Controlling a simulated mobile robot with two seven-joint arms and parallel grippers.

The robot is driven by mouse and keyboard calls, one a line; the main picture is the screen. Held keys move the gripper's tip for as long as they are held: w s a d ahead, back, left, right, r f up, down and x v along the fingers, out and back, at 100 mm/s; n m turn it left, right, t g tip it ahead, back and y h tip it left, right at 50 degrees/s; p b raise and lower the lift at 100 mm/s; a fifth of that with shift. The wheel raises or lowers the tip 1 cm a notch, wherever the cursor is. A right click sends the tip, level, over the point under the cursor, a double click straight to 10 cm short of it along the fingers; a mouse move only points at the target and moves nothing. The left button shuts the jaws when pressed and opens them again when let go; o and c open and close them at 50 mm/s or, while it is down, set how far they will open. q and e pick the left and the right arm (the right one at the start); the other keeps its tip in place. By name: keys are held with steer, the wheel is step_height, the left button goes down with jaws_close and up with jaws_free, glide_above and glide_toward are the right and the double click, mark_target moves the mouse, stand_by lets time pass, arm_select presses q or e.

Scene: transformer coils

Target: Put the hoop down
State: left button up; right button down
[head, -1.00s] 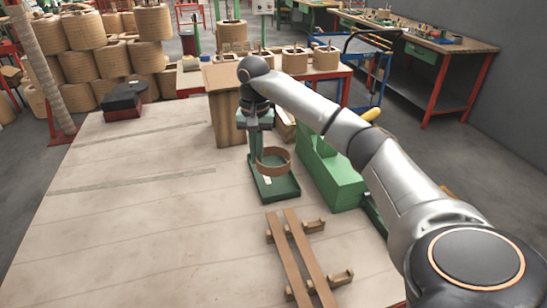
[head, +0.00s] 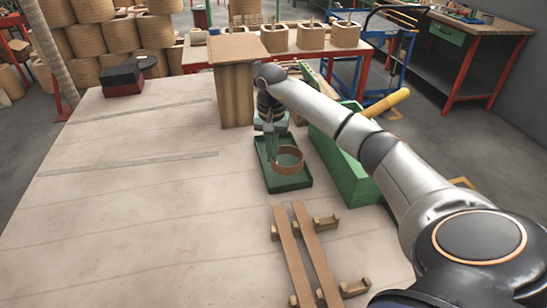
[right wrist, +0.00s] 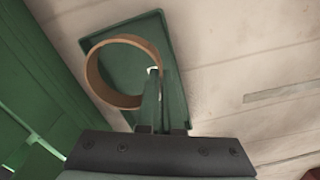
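The hoop (head: 290,168) is a thin brown ring. It is over the green tray (head: 288,189) on the table in the head view. My right gripper (head: 271,156) points down and is shut on the left side of the hoop's wall. In the right wrist view, the fingers (right wrist: 154,78) grip the right edge of the hoop (right wrist: 92,78), with the green tray (right wrist: 172,110) behind it. I cannot tell whether the hoop touches the tray floor. My left gripper is out of view.
A green box-like block (head: 352,178) stands right of the tray. A tall brown carton (head: 237,97) is behind it. A wooden rack with two slats (head: 290,255) lies in front. A dark red-and-black object (head: 122,80) is far left. The table's left side is clear.

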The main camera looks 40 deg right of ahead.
mark_target(272, 174)
steer(key=shift+f, duration=2.2)
steer(key=shift+f, duration=0.2)
steer(key=c, duration=1.4)
jaws_free()
steer(key=shift+o, duration=0.2)
step_height(272, 174, up, 12)
steer(key=shift+r, duration=0.2)
